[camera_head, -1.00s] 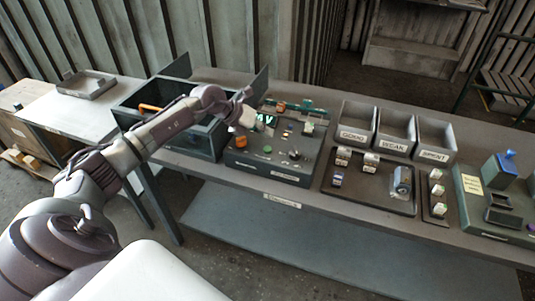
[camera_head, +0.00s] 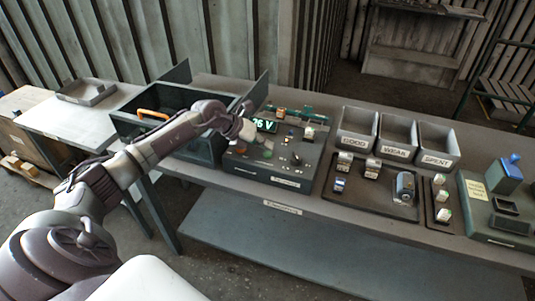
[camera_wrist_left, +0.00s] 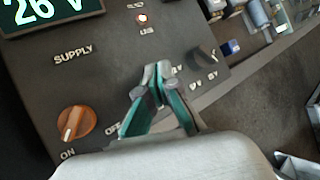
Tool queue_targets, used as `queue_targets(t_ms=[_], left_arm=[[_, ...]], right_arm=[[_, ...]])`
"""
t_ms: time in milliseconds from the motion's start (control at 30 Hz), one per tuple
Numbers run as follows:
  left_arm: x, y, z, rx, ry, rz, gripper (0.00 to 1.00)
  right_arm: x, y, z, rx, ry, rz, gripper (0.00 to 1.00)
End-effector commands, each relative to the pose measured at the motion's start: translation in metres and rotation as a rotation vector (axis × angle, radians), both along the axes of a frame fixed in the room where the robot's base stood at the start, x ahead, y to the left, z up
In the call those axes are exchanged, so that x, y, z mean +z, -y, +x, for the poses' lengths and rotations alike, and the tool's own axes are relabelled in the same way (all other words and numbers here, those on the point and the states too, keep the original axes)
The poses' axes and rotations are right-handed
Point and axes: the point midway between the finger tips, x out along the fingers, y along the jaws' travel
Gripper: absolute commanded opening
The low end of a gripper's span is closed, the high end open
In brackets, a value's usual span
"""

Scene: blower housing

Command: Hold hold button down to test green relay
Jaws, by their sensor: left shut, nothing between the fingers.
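The dark test box (camera_head: 262,170) stands on the bench in the head view. Its display (camera_head: 264,125) reads 26 V; the wrist view shows the display (camera_wrist_left: 45,12) too. My left gripper (camera_head: 250,134) is shut and empty, low over the box's top; in the wrist view its fingertips (camera_wrist_left: 155,72) meet between the orange supply knob (camera_wrist_left: 76,124) and a black selector knob (camera_wrist_left: 203,58). A green button (camera_head: 267,154) shows dimly beside the gripper. I cannot tell whether the fingers touch a button. My right gripper is out of view.
Three bins marked good, wear and spent (camera_head: 396,136) stand right of the box. A dark tray (camera_head: 375,203) with small parts lies in front of them.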

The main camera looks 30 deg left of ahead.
Motion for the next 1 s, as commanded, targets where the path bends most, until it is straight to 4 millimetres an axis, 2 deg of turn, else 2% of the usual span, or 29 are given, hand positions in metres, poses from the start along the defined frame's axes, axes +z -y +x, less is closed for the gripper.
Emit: queue_targets(t_ms=[633, 1000], left_arm=[[-0.0001, -0.0001, 0.0, 0.0, 0.0, 0.0, 0.0], [-0.0085, -0.0002, -0.0001, 0.0, 0.0, 0.0, 0.0]], right_arm=[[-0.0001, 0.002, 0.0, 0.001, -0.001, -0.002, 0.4], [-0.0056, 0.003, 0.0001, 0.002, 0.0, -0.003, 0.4]])
